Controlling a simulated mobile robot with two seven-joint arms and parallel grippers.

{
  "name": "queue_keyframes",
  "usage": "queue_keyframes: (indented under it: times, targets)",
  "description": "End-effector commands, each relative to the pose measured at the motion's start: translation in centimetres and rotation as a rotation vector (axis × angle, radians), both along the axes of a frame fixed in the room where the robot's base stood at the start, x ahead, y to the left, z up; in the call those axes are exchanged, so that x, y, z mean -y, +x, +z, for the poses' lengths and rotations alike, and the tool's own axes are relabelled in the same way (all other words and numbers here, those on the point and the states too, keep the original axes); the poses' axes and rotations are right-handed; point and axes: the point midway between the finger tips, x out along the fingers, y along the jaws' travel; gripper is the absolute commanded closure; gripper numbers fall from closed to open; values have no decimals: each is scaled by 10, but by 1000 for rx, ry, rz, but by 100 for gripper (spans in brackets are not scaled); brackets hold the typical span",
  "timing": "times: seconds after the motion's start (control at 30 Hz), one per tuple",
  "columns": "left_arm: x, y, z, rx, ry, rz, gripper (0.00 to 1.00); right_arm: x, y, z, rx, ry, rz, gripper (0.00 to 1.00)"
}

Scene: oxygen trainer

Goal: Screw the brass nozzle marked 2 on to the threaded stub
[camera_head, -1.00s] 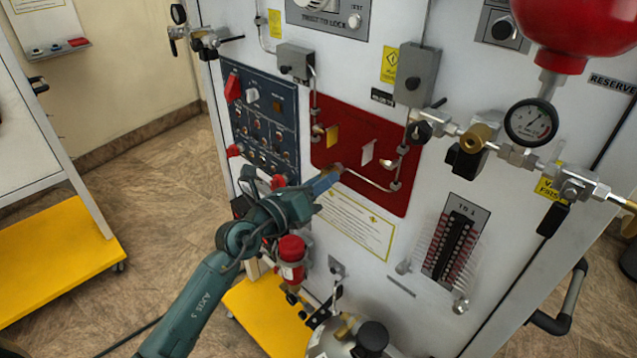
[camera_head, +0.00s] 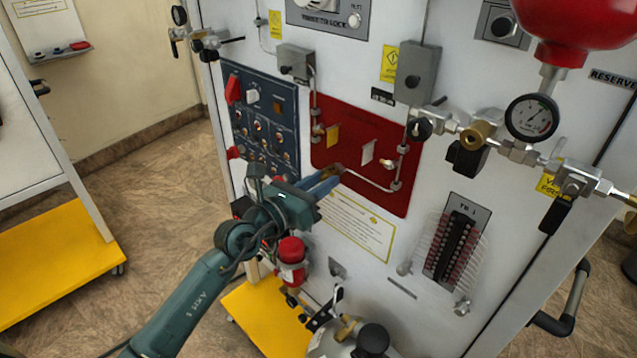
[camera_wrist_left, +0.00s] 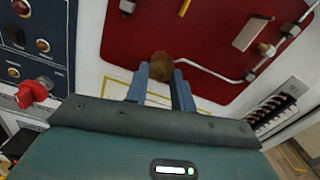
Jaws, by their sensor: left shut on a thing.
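My left gripper (camera_head: 334,175) reaches in from the left to the lower edge of the red panel (camera_head: 352,118). Its blue fingers are shut on a brass nozzle (camera_wrist_left: 161,66). The nozzle shows round and end-on between the fingertips in the left wrist view, in front of the red panel. In the head view only a small brass bit shows at the fingertips. I cannot read a number on it. A bent silver pipe (camera_head: 367,184) runs right from close by the nozzle. The threaded stub is not visible; whether the nozzle is on it cannot be told. My right gripper is not in view.
A blue control panel (camera_head: 262,120) with a red knob (camera_wrist_left: 33,92) is left of the gripper. A pressure gauge (camera_head: 531,118) and valves are at the right.

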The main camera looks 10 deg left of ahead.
Motion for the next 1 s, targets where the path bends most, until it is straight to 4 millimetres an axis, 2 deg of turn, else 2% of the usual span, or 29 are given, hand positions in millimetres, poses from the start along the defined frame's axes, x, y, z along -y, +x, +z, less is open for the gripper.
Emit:
queue_keyframes:
  times: [0.03, 0.3, 0.57, 1.0]
  targets:
    - [12, -7, -19, -45, 12, -30, 74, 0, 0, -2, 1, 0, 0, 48]
    - [10, -6, -15, -36, 11, -27, 54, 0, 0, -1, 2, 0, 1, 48]
    - [8, -6, -12, -31, 11, -24, 54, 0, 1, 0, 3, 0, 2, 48]
    - [-9, -31, -10, -35, 3, -24, 54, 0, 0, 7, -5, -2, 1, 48]
